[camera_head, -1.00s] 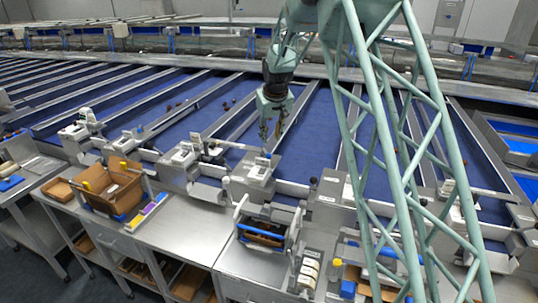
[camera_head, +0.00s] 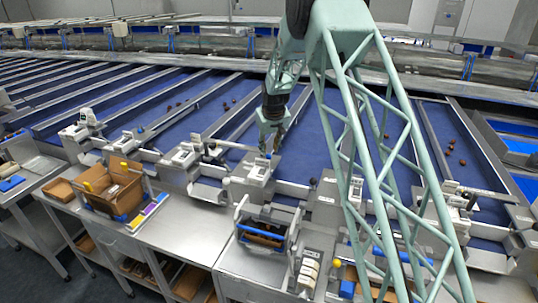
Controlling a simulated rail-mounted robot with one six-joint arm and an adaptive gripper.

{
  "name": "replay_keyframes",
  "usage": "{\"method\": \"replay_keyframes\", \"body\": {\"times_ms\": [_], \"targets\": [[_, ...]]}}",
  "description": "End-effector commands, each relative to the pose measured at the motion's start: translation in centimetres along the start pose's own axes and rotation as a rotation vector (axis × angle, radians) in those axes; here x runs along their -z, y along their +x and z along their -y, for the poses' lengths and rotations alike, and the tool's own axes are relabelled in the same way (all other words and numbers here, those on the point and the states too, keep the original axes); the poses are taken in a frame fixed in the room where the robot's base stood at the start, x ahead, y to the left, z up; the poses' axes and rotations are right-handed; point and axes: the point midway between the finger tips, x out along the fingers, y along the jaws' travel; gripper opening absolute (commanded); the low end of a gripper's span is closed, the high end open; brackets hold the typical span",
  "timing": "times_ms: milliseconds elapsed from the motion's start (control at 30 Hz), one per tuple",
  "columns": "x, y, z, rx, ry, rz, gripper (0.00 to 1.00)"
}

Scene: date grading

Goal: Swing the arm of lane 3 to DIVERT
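My gripper (camera_head: 271,148) points down just above the metal block (camera_head: 257,167) at the near end of a blue lane. Its fingers are small here, and I cannot tell whether they are open or shut. A pale bar-like lane arm (camera_head: 230,145) runs from a white-topped unit (camera_head: 186,155) toward that block, and its right end is close to my fingertips. Contact cannot be made out. Another lane arm (camera_head: 487,192) is at the right and a similar unit (camera_head: 88,122) at the left. Lane numbers and any DIVERT mark are not legible.
Metal dividers separate the blue lanes, where several dark dates (camera_head: 452,150) lie. A cardboard box (camera_head: 118,185) and a white-framed caddy (camera_head: 262,240) stand on the steel bench (camera_head: 178,235) in front. My lattice arm link hides part of the right-hand lanes.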

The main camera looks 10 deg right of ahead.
Motion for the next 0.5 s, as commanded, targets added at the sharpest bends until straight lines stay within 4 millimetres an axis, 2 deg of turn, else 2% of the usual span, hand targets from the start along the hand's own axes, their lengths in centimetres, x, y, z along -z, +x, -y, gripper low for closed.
{"method": "replay_keyframes", "body": {"times_ms": [200,500], "targets": [[-0.1,2.2,0.0,0.0,0.0,0.002,0.27],[0.0,4.3,0.0,0.0,0.0,0.0,0.27]]}}
